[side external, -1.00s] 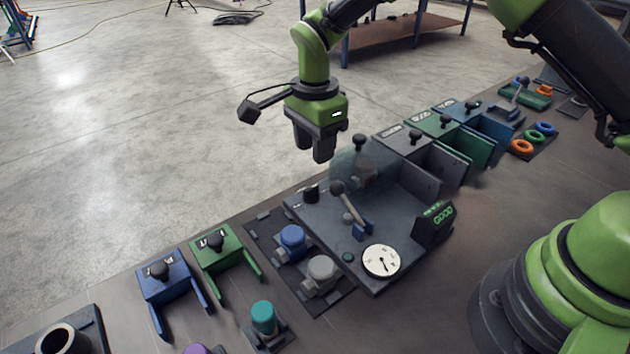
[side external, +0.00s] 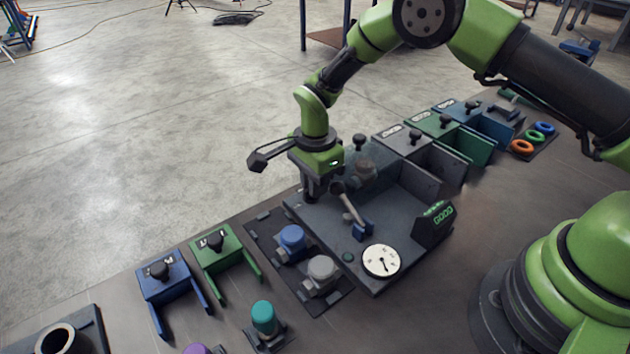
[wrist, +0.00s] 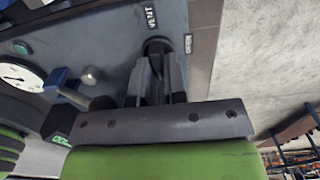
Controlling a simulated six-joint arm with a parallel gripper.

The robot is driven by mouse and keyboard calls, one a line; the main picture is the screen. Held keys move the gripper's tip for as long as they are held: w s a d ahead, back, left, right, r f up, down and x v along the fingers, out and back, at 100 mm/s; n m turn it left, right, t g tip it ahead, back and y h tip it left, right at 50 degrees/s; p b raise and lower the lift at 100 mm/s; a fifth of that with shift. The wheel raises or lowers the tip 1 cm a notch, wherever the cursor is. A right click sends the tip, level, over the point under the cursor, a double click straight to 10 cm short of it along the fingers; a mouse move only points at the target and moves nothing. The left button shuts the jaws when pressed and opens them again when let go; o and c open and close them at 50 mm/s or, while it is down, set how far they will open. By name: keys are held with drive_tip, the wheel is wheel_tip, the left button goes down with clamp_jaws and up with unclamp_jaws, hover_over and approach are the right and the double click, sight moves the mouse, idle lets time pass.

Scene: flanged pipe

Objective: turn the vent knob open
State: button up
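The vent knob (wrist: 157,45) is a black round knob beside the white "VENT" label (wrist: 150,17) in the wrist view. It sits at the far left corner of the dark grey panel (side external: 335,228). My gripper (side external: 312,197) points down at that corner and hides the knob in the side view. In the wrist view my gripper's two fingers (wrist: 158,68) stand apart with a gap between them, their tips at the knob. I cannot tell whether they touch it.
Blue (side external: 292,238) and grey (side external: 321,270) capped fittings lie in front. Open floor is behind.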

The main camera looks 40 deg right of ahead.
clamp_jaws()
drive_tip(key=n, duration=0.4)
drive_tip(key=shift+w+n, duration=0.2)
drive_tip(key=shift+n, duration=0.2)
drive_tip(key=n, duration=0.4)
drive_tip(key=shift+w+a, duration=0.15)
drive_tip(key=n, duration=0.5)
drive_tip(key=shift+a, duration=0.15)
drive_tip(key=shift+w+a+n, duration=0.1)
drive_tip(key=shift+a+n, duration=0.05)
drive_tip(key=shift+n, duration=1.95)
drive_tip(key=o, duration=0.6)
unclamp_jaws()
drive_tip(key=shift+o, duration=0.2)
drive_tip(key=shift+r, duration=0.1)
